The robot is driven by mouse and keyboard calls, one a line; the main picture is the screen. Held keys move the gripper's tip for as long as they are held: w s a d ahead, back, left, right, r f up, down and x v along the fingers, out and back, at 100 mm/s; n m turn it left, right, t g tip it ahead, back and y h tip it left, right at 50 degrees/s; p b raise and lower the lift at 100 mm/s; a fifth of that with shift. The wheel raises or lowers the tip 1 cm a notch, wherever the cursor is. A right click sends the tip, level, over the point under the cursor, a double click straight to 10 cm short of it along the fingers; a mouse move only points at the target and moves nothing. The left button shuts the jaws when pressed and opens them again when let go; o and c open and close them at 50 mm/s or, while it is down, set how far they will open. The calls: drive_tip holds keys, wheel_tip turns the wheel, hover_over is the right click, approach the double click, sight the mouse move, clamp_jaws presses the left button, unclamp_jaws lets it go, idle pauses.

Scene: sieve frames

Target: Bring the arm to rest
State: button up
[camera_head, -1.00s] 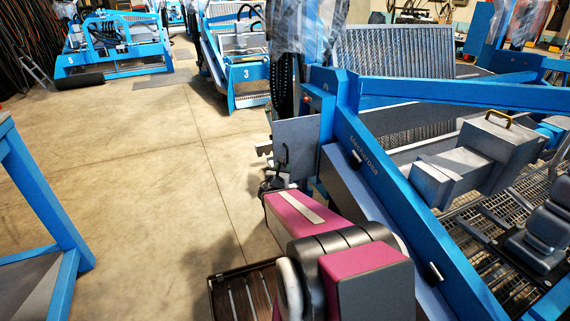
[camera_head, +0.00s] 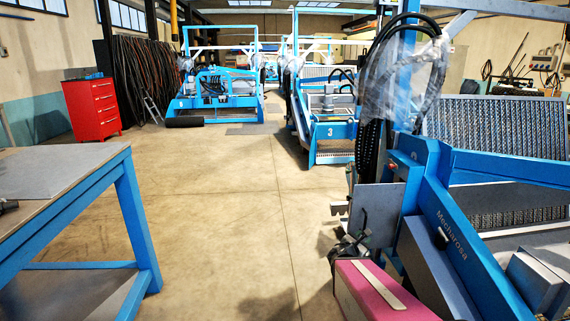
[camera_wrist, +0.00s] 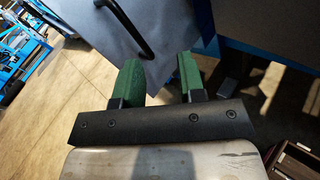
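My gripper (camera_wrist: 160,72) shows in the wrist view with two green fingers standing apart. Nothing is held between them. Beyond the fingertips is a grey panel with a dark bar handle (camera_wrist: 130,28), apart from the fingers as far as I can tell. In the head view, a magenta and grey link of my arm (camera_head: 375,295) shows at the bottom, beside the blue machine. I cannot make out the gripper's fingers clearly in the head view.
A blue machine marked Mecharosa (camera_head: 455,245) stands close on the right. A blue-legged table (camera_head: 130,215) is at the left. A red drawer cabinet (camera_head: 92,108) and more blue machines (camera_head: 215,95) stand farther back. The concrete floor (camera_head: 220,200) between is clear.

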drive_tip(key=s+a+f+m+g+y, duration=0.1)
drive_tip(key=s+f+m+g+y, duration=0.15)
drive_tip(key=m+g, duration=0.4)
drive_tip(key=s+f+m+g+y, duration=0.1)
drive_tip(key=s+f+m+g, duration=0.25)
drive_tip(key=m, duration=0.65)
drive_tip(key=s+a+m+g+y, duration=0.2)
drive_tip(key=a+m+y, duration=0.5)
drive_tip(key=a, duration=0.6)
drive_tip(key=shift+s+f+y, duration=0.3)
drive_tip(key=shift+s+y, duration=0.25)
drive_tip(key=shift+y, duration=0.2)
drive_tip(key=shift+d+m, duration=0.15)
drive_tip(key=shift+m, duration=0.1)
